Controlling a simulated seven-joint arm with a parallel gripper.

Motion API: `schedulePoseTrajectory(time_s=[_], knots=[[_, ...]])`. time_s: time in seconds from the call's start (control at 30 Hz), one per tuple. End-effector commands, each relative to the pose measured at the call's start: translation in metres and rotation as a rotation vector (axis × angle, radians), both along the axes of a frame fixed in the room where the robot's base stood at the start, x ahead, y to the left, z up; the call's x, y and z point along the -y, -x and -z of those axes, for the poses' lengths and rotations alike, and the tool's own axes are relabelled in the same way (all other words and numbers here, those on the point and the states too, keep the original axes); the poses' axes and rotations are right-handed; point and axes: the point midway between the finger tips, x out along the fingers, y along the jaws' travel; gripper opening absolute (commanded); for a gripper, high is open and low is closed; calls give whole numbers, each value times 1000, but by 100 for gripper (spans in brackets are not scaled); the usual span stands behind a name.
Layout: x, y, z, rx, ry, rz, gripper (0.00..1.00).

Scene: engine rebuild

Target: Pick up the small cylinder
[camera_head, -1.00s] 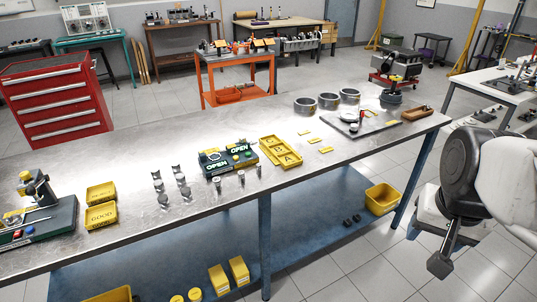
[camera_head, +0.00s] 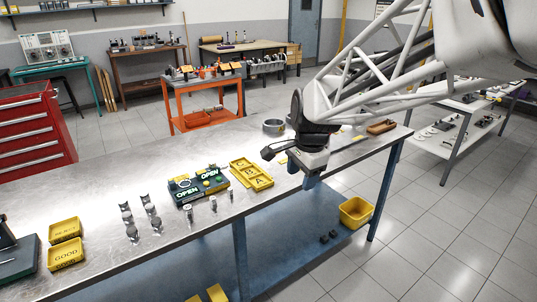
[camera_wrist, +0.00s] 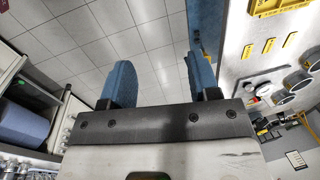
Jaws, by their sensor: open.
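Several small metal cylinders stand on the steel bench in front of the green fixture in the head view: one on the left (camera_head: 188,213), one in the middle (camera_head: 213,203) and one on the right (camera_head: 231,195). I cannot tell which one the task means. My gripper (camera_head: 312,182) hangs at the bench's front edge, to the right of these cylinders and apart from them. In the wrist view its two blue fingers (camera_wrist: 158,85) are wide apart, with only floor tiles between them. The small cylinders do not show in the wrist view.
The green fixture (camera_head: 198,187) with OPEN signs and a yellow lettered tray (camera_head: 251,174) stand between my gripper and the left bench. Several piston-like parts (camera_head: 127,222) stand farther left, near yellow bins (camera_head: 66,256). Metal rings (camera_wrist: 297,80) show in the wrist view.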

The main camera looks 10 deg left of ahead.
Motion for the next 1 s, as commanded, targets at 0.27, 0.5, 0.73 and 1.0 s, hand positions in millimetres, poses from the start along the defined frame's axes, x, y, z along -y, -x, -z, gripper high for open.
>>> schedulePoseTrajectory(time_s=[0.27, 0.5, 0.73, 1.0], knots=[[-77, -44, 28, -59, -34, 181, 56], [-147, -72, 59, -111, -53, 344, 56], [-217, -90, 94, -160, -64, 500, 56], [-272, -99, 125, -198, -69, 628, 56]])
